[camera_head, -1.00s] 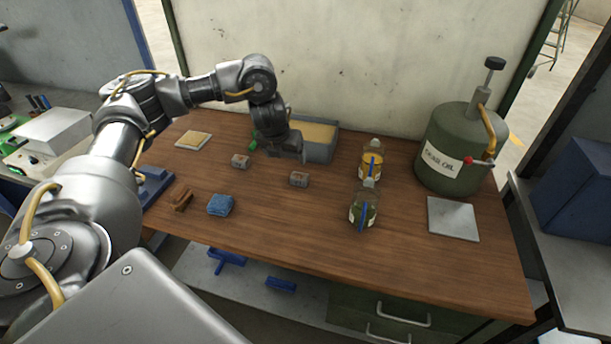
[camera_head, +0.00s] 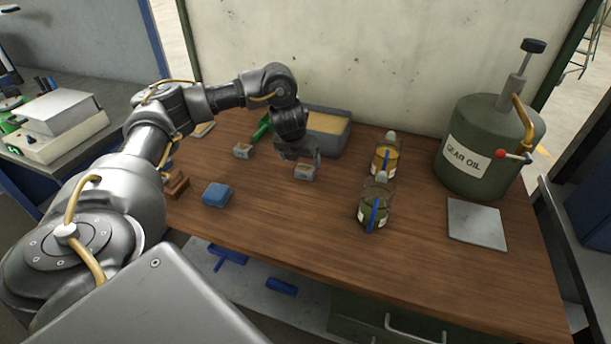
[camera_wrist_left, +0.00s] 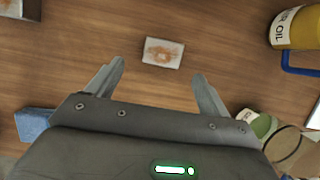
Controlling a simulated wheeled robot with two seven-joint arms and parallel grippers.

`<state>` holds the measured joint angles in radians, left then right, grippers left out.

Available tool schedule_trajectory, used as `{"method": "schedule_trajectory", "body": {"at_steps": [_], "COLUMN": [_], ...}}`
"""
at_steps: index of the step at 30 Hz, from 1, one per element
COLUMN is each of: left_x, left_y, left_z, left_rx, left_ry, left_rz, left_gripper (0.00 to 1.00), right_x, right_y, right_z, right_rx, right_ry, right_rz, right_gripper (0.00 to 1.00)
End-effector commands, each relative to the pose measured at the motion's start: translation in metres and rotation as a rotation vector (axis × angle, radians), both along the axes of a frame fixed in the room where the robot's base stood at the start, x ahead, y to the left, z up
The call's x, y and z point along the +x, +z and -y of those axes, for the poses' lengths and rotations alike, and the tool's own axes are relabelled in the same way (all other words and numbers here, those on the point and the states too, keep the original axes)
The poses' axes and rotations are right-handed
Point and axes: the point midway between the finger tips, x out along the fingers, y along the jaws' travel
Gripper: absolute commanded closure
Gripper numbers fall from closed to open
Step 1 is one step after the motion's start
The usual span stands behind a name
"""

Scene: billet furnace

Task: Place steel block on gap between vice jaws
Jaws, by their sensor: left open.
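A small grey steel block (camera_head: 305,173) with a rusty top lies on the wooden bench. It also shows in the left wrist view (camera_wrist_left: 162,53), lined up between the fingers and clear of both. A second similar block (camera_head: 243,151) lies to its left and shows at the top left corner of the left wrist view (camera_wrist_left: 20,9). My left gripper (camera_head: 301,158) is open and empty, over the first block; its fingers (camera_wrist_left: 158,68) are spread in the left wrist view. The vice is mostly hidden behind my left arm; only a bit of blue shows. My right gripper is out of view.
A blue block-like item (camera_head: 216,194) and a brown piece (camera_head: 177,184) lie to the left. A grey tray (camera_head: 342,132) stands behind my gripper. Two bottles (camera_head: 386,157) (camera_head: 373,208), a gear oil can (camera_head: 485,145) and a metal plate (camera_head: 476,224) are to the right. The front middle is clear.

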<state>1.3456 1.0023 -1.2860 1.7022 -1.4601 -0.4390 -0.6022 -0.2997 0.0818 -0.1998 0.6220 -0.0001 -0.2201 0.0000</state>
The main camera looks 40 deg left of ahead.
Motion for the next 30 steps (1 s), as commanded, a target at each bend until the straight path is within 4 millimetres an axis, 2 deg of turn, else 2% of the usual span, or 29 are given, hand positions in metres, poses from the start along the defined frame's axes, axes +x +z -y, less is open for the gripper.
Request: {"method": "schedule_trajectory", "body": {"at_steps": [1, 3, 10, 17, 21, 30], "left_x": [0.002, 0.005, 0.008, 0.015, 0.021, 0.023], "left_y": [-0.010, -0.014, -0.018, -0.052, -0.063, -0.065], "left_z": [0.000, 0.000, 0.000, 0.000, -0.003, -0.003], "left_rx": [-0.002, -0.002, -0.001, -0.003, -0.002, 0.000], "left_ry": [0.000, -0.001, -0.004, -0.003, -0.003, -0.005], "left_rz": [-0.002, -0.003, -0.001, -0.005, -0.002, 0.000], "left_gripper": [0.20, 0.20, 0.20, 0.20, 0.20, 0.21], "right_x": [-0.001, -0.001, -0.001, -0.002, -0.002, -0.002], "right_y": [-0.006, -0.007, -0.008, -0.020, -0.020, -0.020], "right_z": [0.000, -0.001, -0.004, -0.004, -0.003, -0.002], "right_rx": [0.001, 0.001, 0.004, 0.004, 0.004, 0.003], "right_ry": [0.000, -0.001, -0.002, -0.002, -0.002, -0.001], "right_rz": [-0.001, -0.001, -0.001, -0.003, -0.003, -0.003], "right_gripper": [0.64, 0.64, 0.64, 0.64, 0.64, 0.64]}}
